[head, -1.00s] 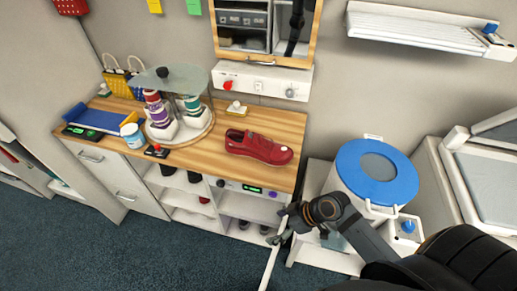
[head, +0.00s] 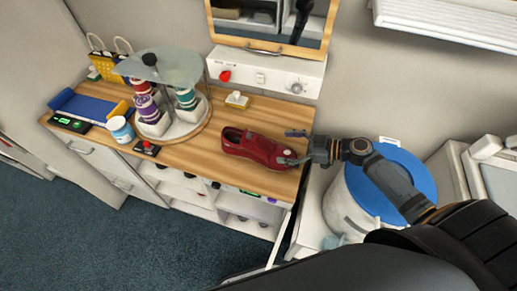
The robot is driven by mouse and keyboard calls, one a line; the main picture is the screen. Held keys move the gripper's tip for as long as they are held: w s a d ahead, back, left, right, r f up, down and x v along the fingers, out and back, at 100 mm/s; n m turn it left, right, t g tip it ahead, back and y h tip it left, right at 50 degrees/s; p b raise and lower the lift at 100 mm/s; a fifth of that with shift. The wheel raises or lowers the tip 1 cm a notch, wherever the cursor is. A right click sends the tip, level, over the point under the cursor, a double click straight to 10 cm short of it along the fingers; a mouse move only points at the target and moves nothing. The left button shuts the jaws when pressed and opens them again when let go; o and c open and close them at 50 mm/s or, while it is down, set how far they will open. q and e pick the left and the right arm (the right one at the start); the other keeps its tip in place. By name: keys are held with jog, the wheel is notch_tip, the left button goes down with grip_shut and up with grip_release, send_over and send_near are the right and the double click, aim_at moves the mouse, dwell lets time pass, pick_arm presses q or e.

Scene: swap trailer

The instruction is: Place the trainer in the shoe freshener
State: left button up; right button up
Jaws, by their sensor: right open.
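The red trainer (head: 250,146) lies on the wooden worktop, its toe pointing right. My right gripper (head: 294,147) is open at the toe end. One finger is at the toe and the other is farther back, above the worktop; I cannot tell whether the near finger touches the shoe. A white cabinet with a small green display (head: 249,193) sits under the worktop, and its open door (head: 281,238) shows edge-on. I cannot tell for certain that this is the shoe freshener. Its inside is mostly hidden. My left gripper is not in view.
On the worktop (head: 205,152) stand a round stand with a clear top (head: 160,65), a white-blue jar (head: 121,129), a blue tray (head: 92,107) and a yellow bag (head: 104,64). A blue-lidded bin (head: 408,166) stands right. A mirror (head: 270,22) hangs behind.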

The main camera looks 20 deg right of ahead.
aim_at(265, 144)
jog(key=shift+w+a+f, duration=0.2)
jog(key=shift+w+a, duration=0.1)
jog(key=shift+w, duration=0.15)
jog(key=shift+w+a+f, duration=0.2)
jog(key=shift+w+a, duration=0.05)
jog(key=shift+w, duration=0.2)
jog(key=shift+s+a+r, duration=0.1)
jog(key=shift+a, duration=0.1)
jog(key=shift+a+r+p, duration=0.1)
jog(key=shift+a+p, duration=0.2)
jog(key=shift+p, duration=0.15)
jog(key=p+x, duration=0.2)
jog(key=x, duration=0.2)
jog(key=shift+w+a, duration=0.15)
jog(key=shift+w, duration=0.15)
jog(key=shift+a, duration=0.1)
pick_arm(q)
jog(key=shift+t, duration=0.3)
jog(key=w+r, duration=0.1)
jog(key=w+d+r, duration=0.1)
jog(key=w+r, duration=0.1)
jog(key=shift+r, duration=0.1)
pick_arm(e)
jog(key=shift+c, duration=0.3)
